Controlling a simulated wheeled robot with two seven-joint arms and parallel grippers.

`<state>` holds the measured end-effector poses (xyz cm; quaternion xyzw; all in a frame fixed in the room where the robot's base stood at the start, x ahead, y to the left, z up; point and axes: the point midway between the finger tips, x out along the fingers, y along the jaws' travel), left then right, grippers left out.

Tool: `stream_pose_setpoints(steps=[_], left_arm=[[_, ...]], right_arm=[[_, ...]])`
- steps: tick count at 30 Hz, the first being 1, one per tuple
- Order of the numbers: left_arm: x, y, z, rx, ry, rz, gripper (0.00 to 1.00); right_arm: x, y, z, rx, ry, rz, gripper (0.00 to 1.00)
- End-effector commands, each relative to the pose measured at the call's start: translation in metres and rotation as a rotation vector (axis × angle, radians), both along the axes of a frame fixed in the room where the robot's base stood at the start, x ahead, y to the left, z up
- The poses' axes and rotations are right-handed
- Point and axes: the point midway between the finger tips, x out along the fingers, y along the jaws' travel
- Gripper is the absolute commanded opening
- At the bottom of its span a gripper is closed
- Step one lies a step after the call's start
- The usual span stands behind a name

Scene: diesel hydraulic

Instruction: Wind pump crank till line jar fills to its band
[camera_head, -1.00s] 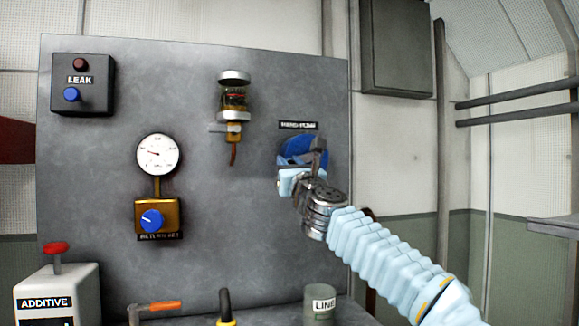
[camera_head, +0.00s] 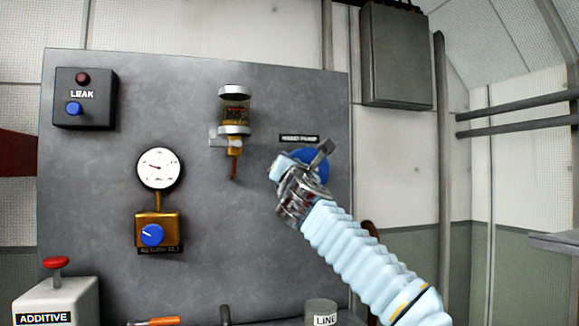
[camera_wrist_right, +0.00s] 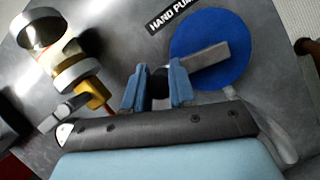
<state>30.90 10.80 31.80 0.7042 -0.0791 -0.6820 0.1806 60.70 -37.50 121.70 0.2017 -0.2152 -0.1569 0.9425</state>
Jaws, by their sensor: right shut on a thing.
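The hand pump on the grey panel has a blue disc (camera_head: 318,166) with a grey crank arm (camera_head: 322,153); they also show in the right wrist view as the disc (camera_wrist_right: 222,35) and the crank arm (camera_wrist_right: 203,58). My right gripper (camera_head: 276,166) is at the disc's left side. In the right wrist view its blue fingers (camera_wrist_right: 157,88) are shut on the dark crank knob (camera_wrist_right: 158,76). A jar labelled LINE (camera_head: 321,312) is cut off at the bottom edge. My left gripper is not in view.
A gauge (camera_head: 159,168) sits above a brass valve with a blue knob (camera_head: 152,235). A LEAK box (camera_head: 85,98) is at upper left. An ADDITIVE container (camera_head: 57,300) with a red handle stands at lower left, and an orange lever (camera_head: 155,321) is at the bottom.

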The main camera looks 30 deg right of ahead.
Motion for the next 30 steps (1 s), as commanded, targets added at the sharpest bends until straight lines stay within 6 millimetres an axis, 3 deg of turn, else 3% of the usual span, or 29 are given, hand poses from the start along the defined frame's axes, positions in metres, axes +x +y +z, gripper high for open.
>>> stream_pose_setpoints(steps=[14,15,19,30], left_arm=[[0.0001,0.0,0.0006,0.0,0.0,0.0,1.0],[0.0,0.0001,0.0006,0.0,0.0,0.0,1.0],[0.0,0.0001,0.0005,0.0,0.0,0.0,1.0],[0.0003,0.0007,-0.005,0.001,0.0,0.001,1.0]], right_arm=[[0.0006,0.0001,0.001,0.018,-0.004,0.001,0.0],[0.0005,0.0,0.001,0.018,-0.004,0.001,0.28],[0.0004,0.0,0.0011,0.017,-0.003,0.001,0.48],[-0.0048,0.0016,-0.0017,0.015,-0.006,-0.001,0.5]])
